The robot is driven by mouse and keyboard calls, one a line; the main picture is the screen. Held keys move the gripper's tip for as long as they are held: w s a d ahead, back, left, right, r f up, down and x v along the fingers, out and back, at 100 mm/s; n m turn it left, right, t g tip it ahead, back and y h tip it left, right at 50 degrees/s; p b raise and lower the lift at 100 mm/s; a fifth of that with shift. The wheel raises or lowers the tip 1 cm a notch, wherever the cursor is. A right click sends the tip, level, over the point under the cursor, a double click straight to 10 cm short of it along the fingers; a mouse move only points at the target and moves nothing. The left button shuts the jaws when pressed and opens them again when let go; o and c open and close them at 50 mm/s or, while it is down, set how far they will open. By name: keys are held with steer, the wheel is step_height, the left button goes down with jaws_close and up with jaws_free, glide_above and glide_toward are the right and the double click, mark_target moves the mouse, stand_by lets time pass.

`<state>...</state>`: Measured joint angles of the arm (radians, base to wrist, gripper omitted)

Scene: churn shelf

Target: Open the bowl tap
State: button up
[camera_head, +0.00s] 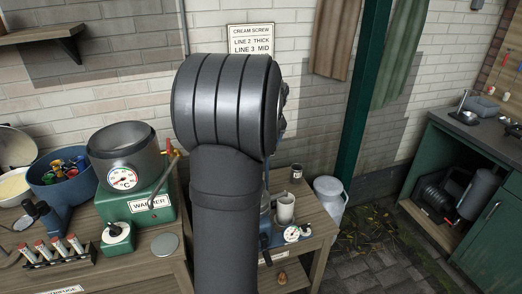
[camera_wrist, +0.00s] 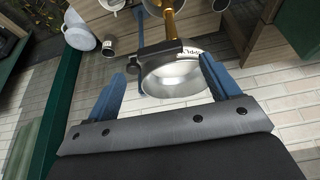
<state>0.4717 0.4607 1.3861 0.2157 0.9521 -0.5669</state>
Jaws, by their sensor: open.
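A shiny metal bowl (camera_wrist: 178,80) with a dark bracket (camera_wrist: 165,50) and a partly readable label shows in the wrist view. A brass column (camera_wrist: 174,20) stands beside the bracket. My gripper (camera_wrist: 162,68) has its two blue fingers spread on either side of the bowl, with nothing held between them. Whether they touch it I cannot tell. No tap handle on this bowl can be made out. In the head view my arm hides the gripper and this bowl. There a brass tap with a red end (camera_head: 169,150) is beside the metal pot (camera_head: 125,150) on the green warmer (camera_head: 148,205).
A green post (camera_head: 359,100) rises behind. A rack of red-capped tubes (camera_head: 58,250) is at left.

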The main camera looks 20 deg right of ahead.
steer(key=shift+x, duration=2.25)
steer(key=shift+c, duration=0.2)
steer(key=c, duration=0.9)
